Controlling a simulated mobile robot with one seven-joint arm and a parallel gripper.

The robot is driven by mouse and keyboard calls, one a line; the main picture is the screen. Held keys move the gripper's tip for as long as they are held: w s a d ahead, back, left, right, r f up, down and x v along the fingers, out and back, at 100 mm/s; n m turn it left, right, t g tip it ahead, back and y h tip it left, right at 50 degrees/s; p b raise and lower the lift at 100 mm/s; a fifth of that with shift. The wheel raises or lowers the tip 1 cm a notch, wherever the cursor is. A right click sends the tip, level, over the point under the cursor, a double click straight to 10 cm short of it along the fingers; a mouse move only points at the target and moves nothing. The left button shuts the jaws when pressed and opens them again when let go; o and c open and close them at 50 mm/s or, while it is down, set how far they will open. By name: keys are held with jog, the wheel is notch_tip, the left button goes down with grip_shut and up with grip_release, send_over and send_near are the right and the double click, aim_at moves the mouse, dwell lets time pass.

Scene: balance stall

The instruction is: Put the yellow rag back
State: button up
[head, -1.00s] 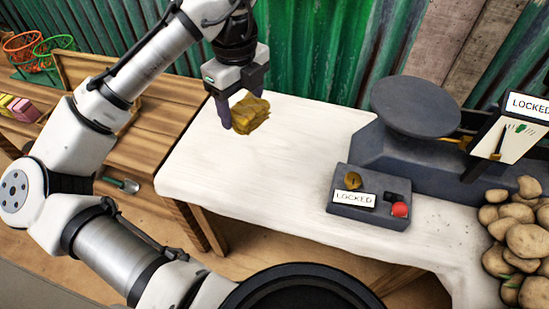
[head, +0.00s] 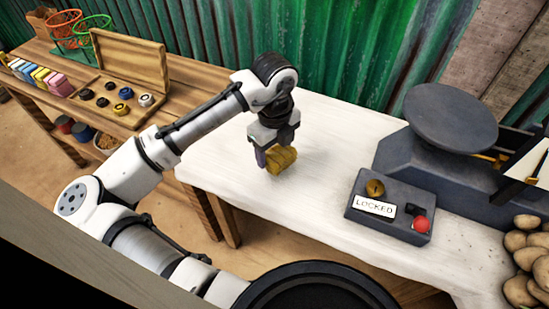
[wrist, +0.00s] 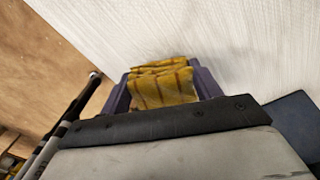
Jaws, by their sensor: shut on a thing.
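The yellow rag (head: 283,160) is a folded, bunched cloth with darker stripes. It is held between the fingers of my gripper (head: 270,158), over the left part of the white table (head: 330,130). In the wrist view the rag (wrist: 163,87) sits between the two purple-grey fingers of my gripper (wrist: 160,92), with the white tabletop behind it. I cannot tell how far the rag is above the table, or whether it touches it.
A grey box marked LOCKED (head: 372,206) with a red button (head: 420,224) and a dark scale (head: 450,115) stand at right, near potatoes (head: 520,255). At left, a wooden bench holds an open wooden case (head: 125,62), coloured blocks (head: 40,75) and wire baskets (head: 75,35). The white tabletop's middle is clear.

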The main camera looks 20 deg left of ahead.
aim_at(274, 160)
jog(key=shift+f, duration=1.9)
jog(key=shift+f, duration=0.2)
jog(key=o, duration=1)
jog(key=shift+c, duration=0.2)
jog(key=shift+r, duration=0.15)
